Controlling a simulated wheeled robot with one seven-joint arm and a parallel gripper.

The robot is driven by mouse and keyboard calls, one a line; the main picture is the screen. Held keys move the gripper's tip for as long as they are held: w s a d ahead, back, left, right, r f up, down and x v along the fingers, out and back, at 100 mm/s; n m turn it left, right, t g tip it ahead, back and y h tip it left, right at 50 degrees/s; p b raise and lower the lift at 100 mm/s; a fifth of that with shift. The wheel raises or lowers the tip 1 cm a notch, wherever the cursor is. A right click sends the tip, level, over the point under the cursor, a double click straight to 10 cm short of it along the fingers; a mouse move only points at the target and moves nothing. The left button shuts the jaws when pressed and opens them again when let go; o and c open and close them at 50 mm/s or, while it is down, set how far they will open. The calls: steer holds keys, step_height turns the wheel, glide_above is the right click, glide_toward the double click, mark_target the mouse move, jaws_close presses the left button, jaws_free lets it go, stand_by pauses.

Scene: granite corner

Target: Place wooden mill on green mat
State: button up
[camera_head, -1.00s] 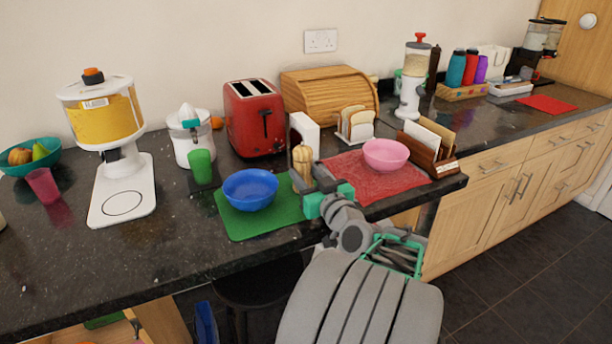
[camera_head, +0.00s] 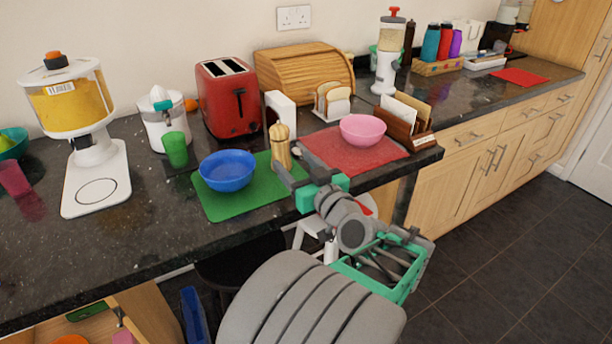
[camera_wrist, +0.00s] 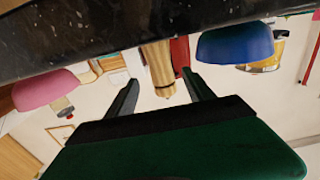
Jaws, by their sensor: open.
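The wooden mill (camera_head: 280,147) is pale, turned wood and stands upright at the back right part of the green mat (camera_head: 235,209). The arm partly hides that end of the mat, so I cannot tell whether the mill's whole base is on it. My gripper (camera_head: 297,170) is open and empty, just in front of the mill at the counter's front. In the wrist view, which is upside down, the mill (camera_wrist: 160,68) shows between and beyond the two spread fingers (camera_wrist: 157,92), apart from both.
A blue bowl (camera_head: 227,171) sits on the mat left of the mill. A pink bowl (camera_head: 363,130) sits on a red mat (camera_head: 335,155) to the right. A green cup (camera_head: 175,149), a red toaster (camera_head: 228,97) and a toast rack (camera_head: 333,101) stand behind.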

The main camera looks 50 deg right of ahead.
steer(key=b+v, duration=0.2)
steer(key=v, duration=0.1)
steer(key=b+v, duration=0.1)
steer(key=v, duration=0.1)
steer(key=shift+d+f, duration=0.1)
steer(key=shift+f, duration=0.25)
steer(key=shift+s+a+r+b, duration=0.25)
steer(key=shift+s+a+b, duration=0.05)
steer(key=shift+s+b, duration=0.25)
steer(key=shift+r, duration=0.1)
